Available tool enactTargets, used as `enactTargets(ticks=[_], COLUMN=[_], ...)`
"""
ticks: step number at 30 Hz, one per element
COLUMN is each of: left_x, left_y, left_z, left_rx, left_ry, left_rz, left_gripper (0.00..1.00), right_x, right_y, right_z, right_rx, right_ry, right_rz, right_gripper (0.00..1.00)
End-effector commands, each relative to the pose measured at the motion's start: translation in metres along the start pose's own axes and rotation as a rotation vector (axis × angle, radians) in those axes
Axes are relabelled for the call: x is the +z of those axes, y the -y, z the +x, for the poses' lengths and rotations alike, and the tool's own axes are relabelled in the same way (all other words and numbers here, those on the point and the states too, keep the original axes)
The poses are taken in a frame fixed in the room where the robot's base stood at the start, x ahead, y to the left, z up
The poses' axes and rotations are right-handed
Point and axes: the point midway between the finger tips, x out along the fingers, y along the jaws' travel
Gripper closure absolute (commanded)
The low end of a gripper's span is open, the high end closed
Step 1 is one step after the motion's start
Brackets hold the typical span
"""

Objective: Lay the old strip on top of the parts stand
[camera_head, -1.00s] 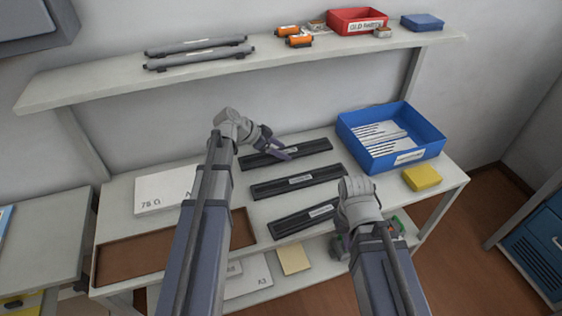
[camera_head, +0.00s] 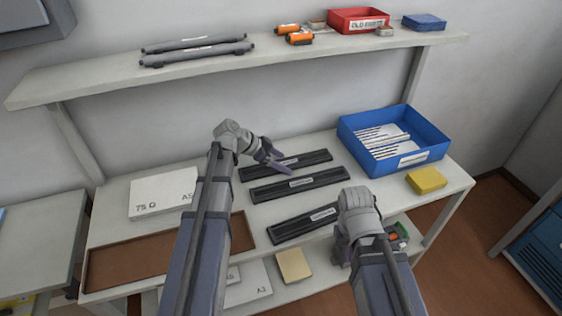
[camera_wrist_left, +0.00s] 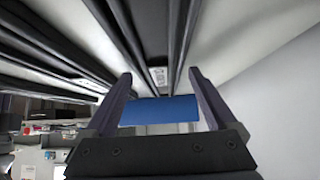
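Several long dark bars with pale labels lie on the table: a rear one (camera_head: 312,159), a middle one (camera_head: 325,180) and a front one (camera_head: 290,228). I cannot tell whether one is the old strip. Nothing is clearly marked as the parts stand. My left gripper (camera_head: 282,167) is over the rear bar, its tips near the gap before the middle bar. In the left wrist view the fingers (camera_wrist_left: 160,76) are apart with nothing held. My right gripper (camera_head: 342,248) is low by the table's front edge; its wrist hides the fingers.
A blue bin (camera_head: 432,165) with pale strips stands at the right, near a yellow block (camera_head: 427,180). A white box (camera_head: 160,192) and a brown tray (camera_head: 140,262) are at the left. The upper shelf (camera_head: 90,79) holds grey rollers, orange parts and a red bin (camera_head: 357,18).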

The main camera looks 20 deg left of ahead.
Motion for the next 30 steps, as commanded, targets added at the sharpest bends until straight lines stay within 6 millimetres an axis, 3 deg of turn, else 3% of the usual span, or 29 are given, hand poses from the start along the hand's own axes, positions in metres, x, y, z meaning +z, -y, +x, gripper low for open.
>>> enactTargets(ticks=[11,24,30], left_x=[-0.004,-0.007,-0.005], left_y=[0.0,-0.001,0.0], left_z=[-0.004,-0.085,-0.112], left_rx=[0.0,-0.001,-0.001], left_ry=[0.0,-0.001,0.0], left_rz=[0.0,-0.002,-0.002], left_gripper=[0.02,0.02,0.02], right_x=[0.0,0.004,0.005], right_y=[-0.001,-0.006,-0.008], right_z=[-0.005,-0.065,-0.082], right_rx=[0.0,0.0,0.0], right_ry=[0.0,0.0,0.0], right_rz=[0.0,0.001,0.001], right_gripper=[1.0,1.0,1.0])
